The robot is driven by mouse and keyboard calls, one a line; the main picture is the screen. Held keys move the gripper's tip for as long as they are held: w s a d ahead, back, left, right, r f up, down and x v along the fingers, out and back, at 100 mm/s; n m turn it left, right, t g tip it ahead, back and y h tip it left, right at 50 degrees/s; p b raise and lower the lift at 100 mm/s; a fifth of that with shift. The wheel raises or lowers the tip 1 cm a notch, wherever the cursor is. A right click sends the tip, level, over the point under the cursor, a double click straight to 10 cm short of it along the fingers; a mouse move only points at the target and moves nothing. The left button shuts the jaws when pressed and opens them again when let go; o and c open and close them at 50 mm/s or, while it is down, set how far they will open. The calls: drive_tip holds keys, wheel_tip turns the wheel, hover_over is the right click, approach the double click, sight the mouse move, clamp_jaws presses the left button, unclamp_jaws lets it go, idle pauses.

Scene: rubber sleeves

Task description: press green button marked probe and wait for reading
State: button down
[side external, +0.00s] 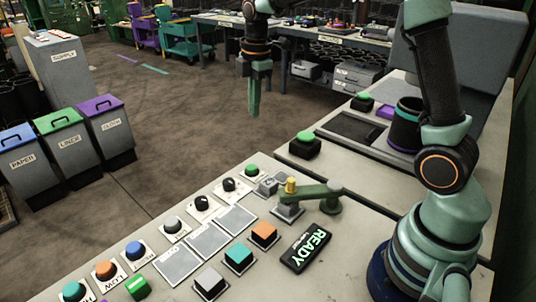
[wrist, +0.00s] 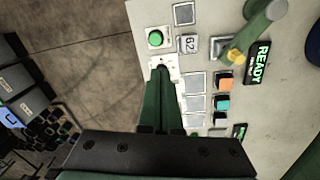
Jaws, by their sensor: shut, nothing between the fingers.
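A round green button (side external: 252,170) sits on a white plate at the far edge of the control panel; its marking is too small to read. It also shows in the wrist view (wrist: 155,39). Two more green buttons stand on black boxes, one (side external: 306,136) beyond the panel and one (side external: 364,96) farther back. My gripper (side external: 254,112) is shut and empty, pointing down, apart from all the buttons. In the wrist view its fingertips (wrist: 161,72) appear just below the panel's green button. A black display (side external: 306,249) reads READY in green.
The panel also holds black knobs (side external: 201,203), blank grey tiles (side external: 208,238), orange (side external: 264,234) and teal (side external: 239,256) blocks, and a small green arm (side external: 308,194) with a yellow tip. Labelled bins (side external: 105,127) stand at left. The floor between is open.

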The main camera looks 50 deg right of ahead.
sight(252, 166)
drive_tip(key=w+f+n, duration=0.1)
drive_tip(key=f+n, duration=0.1)
drive_tip(key=w+d+f+n+g, duration=0.1)
drive_tip(key=f, duration=0.1)
drive_tip(key=shift+w, duration=0.35)
drive_tip(key=shift+f, duration=0.1)
wheel_tip(252, 166, down, 14)
drive_tip(key=shift+r, duration=0.1)
idle(0.4)
